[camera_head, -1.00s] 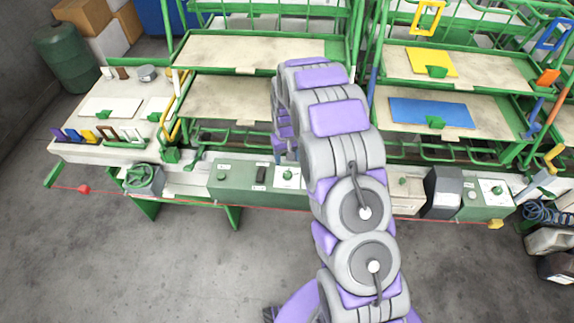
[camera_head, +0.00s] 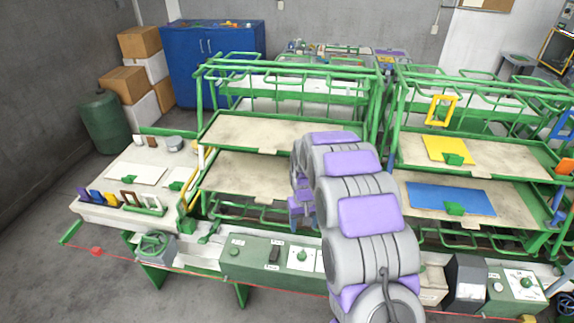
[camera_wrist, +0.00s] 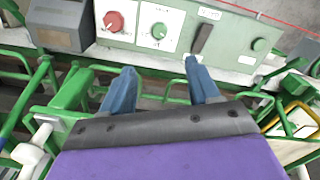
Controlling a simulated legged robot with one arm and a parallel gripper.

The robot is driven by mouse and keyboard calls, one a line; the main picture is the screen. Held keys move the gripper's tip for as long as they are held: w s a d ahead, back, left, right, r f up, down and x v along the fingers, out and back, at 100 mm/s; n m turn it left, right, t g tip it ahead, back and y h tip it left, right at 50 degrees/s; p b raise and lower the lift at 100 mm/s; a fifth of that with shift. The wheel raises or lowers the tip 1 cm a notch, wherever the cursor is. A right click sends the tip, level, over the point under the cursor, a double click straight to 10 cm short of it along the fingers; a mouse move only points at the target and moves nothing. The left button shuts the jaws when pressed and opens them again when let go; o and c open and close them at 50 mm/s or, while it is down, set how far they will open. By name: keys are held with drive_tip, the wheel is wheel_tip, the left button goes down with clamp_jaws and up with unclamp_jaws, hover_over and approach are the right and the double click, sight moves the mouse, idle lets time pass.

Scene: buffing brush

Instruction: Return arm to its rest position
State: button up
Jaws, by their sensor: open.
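My gripper (camera_wrist: 160,88) shows in the wrist view with its two blue fingers apart and nothing between them. Beyond the fingertips is the green control panel (camera_wrist: 215,40), with a red knob (camera_wrist: 114,21), a green knob (camera_wrist: 158,30) and a dark switch (camera_wrist: 202,38). In the head view my grey and purple arm reaches forward from the lower right toward the shelves, and my gripper is hidden behind it. The same control panel (camera_head: 250,258) shows left of my arm there.
Green racks with beige shelves (camera_head: 255,130) stand close around the arm, holding a yellow plate (camera_head: 440,146) and a blue plate (camera_head: 430,198). A white side table (camera_head: 108,208) is at left. A red line (camera_head: 200,277) runs along the bench front. Bare floor lies at lower left.

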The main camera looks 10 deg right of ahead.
drive_tip(key=s+r+g+b, duration=0.1)
drive_tip(key=s+r, duration=0.8)
drive_tip(key=s, duration=0.5)
drive_tip(key=s+r, duration=0.8)
drive_tip(key=s, duration=2)
drive_tip(key=shift+r+m+g+b, duration=0.25)
drive_tip(key=shift+m+g+b, duration=0.15)
